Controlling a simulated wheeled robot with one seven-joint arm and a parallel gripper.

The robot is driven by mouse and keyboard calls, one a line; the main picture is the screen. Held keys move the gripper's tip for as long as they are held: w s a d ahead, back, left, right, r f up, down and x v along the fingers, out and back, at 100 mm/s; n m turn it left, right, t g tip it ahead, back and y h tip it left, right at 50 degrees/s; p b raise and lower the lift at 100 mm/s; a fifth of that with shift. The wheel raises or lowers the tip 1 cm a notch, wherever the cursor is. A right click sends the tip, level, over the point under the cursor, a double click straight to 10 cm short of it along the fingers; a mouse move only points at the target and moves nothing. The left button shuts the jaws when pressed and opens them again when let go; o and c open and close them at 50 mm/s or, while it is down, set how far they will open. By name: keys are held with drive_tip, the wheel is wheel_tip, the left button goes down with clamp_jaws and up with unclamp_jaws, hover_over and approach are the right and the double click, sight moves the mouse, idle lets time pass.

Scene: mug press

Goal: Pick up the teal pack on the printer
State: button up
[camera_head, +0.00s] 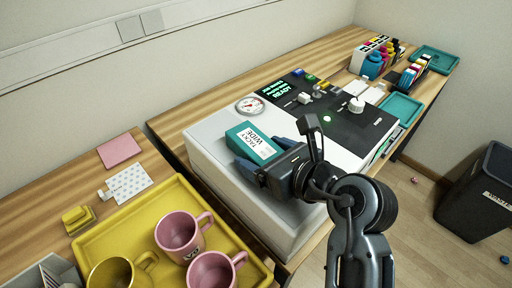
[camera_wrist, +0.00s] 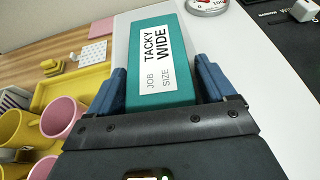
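The teal pack (camera_head: 255,143) is a box with a white label reading "TACKY WIDE". It lies on the white top of the printer (camera_head: 215,122), near its left end. My gripper (camera_head: 262,171) is low over the printer at the pack's near end. In the wrist view the pack (camera_wrist: 166,25) reaches in between the two blue fingers of my gripper (camera_wrist: 160,80), one on each side. The fingers are wide apart, and a thin pale gap shows between the pack and the right finger. Contact on the left side is unclear.
A round gauge (camera_head: 250,105) stands just behind the pack. A dark control panel (camera_head: 335,112) with knobs lies to the right. A yellow tray (camera_head: 178,188) with pink mugs (camera_head: 178,236) sits at lower left. A black bin (camera_head: 480,190) stands on the floor at right.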

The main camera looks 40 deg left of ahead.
drive_tip(key=c, duration=1)
drive_tip(key=shift+r, duration=0.1)
drive_tip(key=shift+c, duration=0.2)
